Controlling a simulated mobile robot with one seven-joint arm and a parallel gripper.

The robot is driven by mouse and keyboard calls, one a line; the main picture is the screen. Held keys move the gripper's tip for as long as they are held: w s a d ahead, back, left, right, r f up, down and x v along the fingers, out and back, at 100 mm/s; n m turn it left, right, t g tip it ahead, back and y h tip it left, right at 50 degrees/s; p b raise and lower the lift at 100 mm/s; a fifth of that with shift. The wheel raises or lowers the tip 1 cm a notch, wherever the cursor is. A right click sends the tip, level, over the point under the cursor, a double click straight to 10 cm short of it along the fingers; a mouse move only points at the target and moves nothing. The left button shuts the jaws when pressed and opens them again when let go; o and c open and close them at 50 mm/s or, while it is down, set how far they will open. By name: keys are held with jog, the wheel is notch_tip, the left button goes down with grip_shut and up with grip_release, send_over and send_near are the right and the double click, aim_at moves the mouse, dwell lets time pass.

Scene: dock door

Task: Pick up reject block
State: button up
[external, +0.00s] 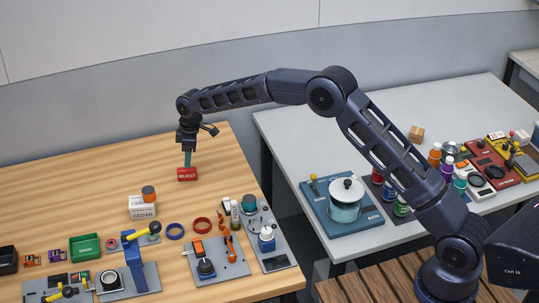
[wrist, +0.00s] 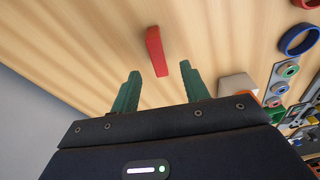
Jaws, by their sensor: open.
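The reject block (external: 187,174) is a small red block with white lettering, standing on the wooden table near its back edge in the external view. In the wrist view the red block (wrist: 156,51) lies just beyond my fingertips, near the line between them. My gripper (external: 187,160) is above the block in the external view, pointing down. In the wrist view my gripper (wrist: 159,75) has its two green fingers spread apart with nothing between them. The external view does not show clearly whether a fingertip touches the block.
A blue ring (external: 175,232) and a red ring (external: 202,225) lie farther forward, near several fixtures. The table left of the block is clear. A gap separates the grey table (external: 300,130) on the right.

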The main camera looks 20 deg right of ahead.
aim_at(187, 170)
jog(key=shift+w+a+f, duration=0.1)
jog(key=shift+a+f, duration=0.05)
jog(key=shift+f, duration=1)
jog(key=shift+w+a+f, duration=0.1)
jog(key=shift+a+f, duration=0.05)
jog(key=shift+f, duration=1)
jog(key=shift+w+a+f, duration=0.1)
jog(key=shift+a+f, duration=0.05)
jog(key=shift+f, duration=1)
jog(key=shift+c, duration=0.4)
grip_shut()
